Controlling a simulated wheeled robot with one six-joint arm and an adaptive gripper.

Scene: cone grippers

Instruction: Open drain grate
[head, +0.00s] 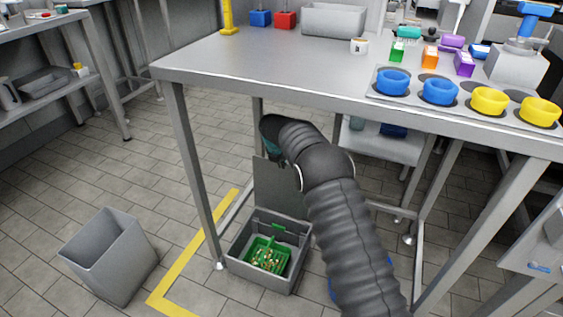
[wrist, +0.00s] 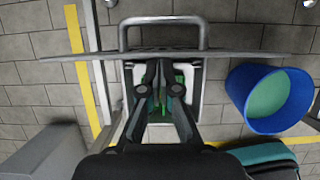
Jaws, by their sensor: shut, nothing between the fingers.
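A grey floor box (head: 267,275) stands under the table with its flat grey lid (head: 275,187) raised about upright at the back. I take this lid to be the drain grate. A green basket (head: 266,257) holding small bits sits inside the open box. My gripper points down above the box; its fingertips (wrist: 161,72) look shut and empty. In the wrist view the lid (wrist: 225,55) shows nearly edge-on across the fingertips, with a grey loop handle (wrist: 165,20) beyond. I cannot tell whether the fingers touch it. In the head view the fingertips are hidden.
A grey bin (head: 108,257) stands at left on the tiled floor. A blue bucket (wrist: 270,97) with a green inside stands beside the box, mostly hidden by my arm in the head view. A steel table (head: 270,65) with legs and low rails frames the box. Yellow tape (head: 190,258) marks the floor.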

